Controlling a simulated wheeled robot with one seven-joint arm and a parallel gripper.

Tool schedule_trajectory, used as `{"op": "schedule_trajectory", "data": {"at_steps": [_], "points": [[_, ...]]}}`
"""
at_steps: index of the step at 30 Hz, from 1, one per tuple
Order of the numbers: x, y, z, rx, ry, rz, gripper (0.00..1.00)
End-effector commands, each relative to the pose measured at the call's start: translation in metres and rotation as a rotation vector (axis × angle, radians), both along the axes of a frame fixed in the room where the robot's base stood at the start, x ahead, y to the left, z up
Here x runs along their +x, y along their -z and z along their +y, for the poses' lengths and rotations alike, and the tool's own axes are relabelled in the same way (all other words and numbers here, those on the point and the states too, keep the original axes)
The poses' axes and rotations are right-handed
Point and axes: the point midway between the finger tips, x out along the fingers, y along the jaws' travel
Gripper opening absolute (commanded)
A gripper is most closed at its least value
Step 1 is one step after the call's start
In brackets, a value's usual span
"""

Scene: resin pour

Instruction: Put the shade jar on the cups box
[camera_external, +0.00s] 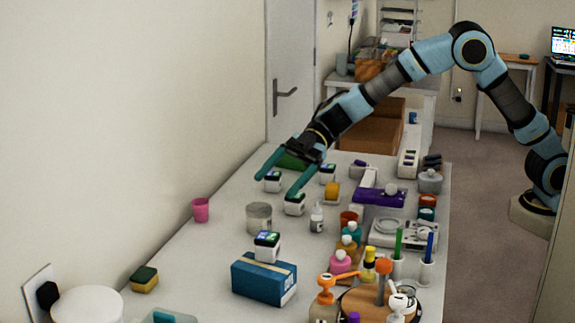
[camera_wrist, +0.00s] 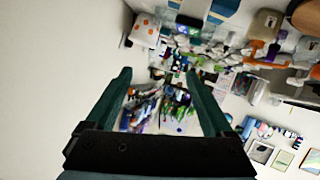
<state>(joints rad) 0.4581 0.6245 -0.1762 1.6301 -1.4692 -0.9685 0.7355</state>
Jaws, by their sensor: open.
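A blue box (camera_external: 264,279), which looks like the cups box, lies on the near part of the white table. A small white jar with a dark, coloured-label lid (camera_external: 267,245) stands upright on top of it. Similar small jars stand farther back: one at the left (camera_external: 272,182), one in the middle (camera_external: 294,205) and one at the right (camera_external: 327,173). I cannot read which is the shade jar. My gripper (camera_external: 275,186) is open and empty, its teal fingers above the far jars. In the wrist view, my gripper (camera_wrist: 159,73) has nothing between its fingers; no jar is recognisable there.
A grey-lidded tub (camera_external: 259,218) and a white dropper bottle (camera_external: 316,218) stand behind the box. A pink cup (camera_external: 201,210) and a sponge (camera_external: 144,279) are at the left. Bottles and a wooden round board (camera_external: 372,305) crowd the right. The table left of the box is fairly clear.

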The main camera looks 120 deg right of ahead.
Motion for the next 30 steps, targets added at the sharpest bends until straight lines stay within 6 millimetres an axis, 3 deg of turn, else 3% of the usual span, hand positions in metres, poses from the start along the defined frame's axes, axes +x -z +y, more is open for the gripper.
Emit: {"op": "schedule_trajectory", "data": {"at_steps": [1,4,7,8,12,15,19,21,24,30], "points": [[0.0,-0.01,0.012,-0.003,0.097,-0.013,0.87],[-0.016,-0.008,0.025,-0.012,0.311,0.029,0.87],[-0.059,0.015,0.044,-0.018,0.494,0.165,0.87],[-0.076,0.024,0.053,-0.019,0.538,0.22,0.87],[-0.183,0.077,0.102,-0.021,0.676,0.546,0.87],[-0.255,0.104,0.138,-0.017,0.701,0.756,0.87],[-0.324,0.122,0.173,-0.006,0.694,0.953,0.87],[-0.347,0.127,0.186,-0.002,0.686,1.019,0.87],[-0.364,0.13,0.195,0.005,0.68,1.069,0.87],[-0.368,0.131,0.196,0.006,0.679,1.081,0.87]]}}
